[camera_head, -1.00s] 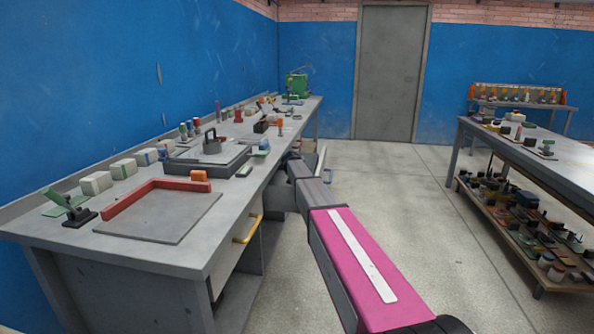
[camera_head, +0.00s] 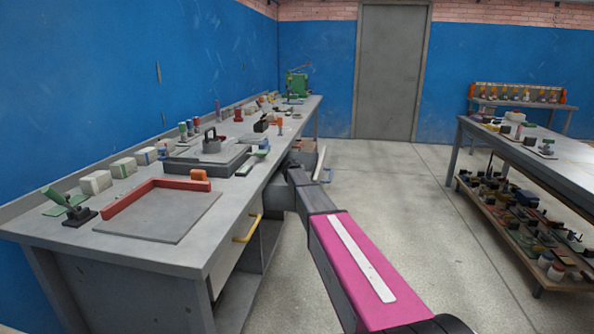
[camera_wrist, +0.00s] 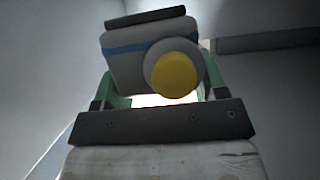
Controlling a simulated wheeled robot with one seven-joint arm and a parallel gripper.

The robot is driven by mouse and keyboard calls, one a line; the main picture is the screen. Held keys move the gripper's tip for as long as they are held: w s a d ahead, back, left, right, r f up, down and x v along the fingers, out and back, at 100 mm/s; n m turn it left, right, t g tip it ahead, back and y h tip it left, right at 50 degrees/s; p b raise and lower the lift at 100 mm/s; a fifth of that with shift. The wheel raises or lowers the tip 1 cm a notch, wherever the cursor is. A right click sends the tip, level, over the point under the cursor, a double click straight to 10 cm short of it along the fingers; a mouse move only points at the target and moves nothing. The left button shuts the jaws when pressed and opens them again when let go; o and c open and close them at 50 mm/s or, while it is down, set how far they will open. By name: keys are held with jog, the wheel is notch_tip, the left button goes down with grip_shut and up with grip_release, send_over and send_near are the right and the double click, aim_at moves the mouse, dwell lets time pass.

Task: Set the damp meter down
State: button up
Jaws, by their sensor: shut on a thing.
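In the wrist view, the damp meter (camera_wrist: 125,62) appears as a pale, boxy body with a blue band, a dark strip on top and a round yellow end (camera_wrist: 174,75). My gripper (camera_wrist: 163,90) has a green finger on either side of it and is shut on it. Grey surfaces surround it closely, and I cannot tell whether the meter touches any of them. In the head view, my arm reaches along the right side of the long grey bench (camera_head: 150,255); the gripper and meter cannot be made out there.
The bench top holds a red L-shaped fence (camera_head: 150,193), a dark square mould (camera_head: 190,168), white blocks and small tools. A loaded table (camera_head: 545,160) stands right, with open floor between.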

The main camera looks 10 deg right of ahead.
jog(key=o, duration=1.2)
jog(key=shift+c, duration=0.2)
jog(key=shift+r, duration=0.15)
jog(key=shift+r, duration=0.25)
jog(key=v, duration=0.7)
jog(key=shift+s+r, duration=0.25)
jog(key=shift+r, duration=0.05)
jog(key=shift+a, duration=0.1)
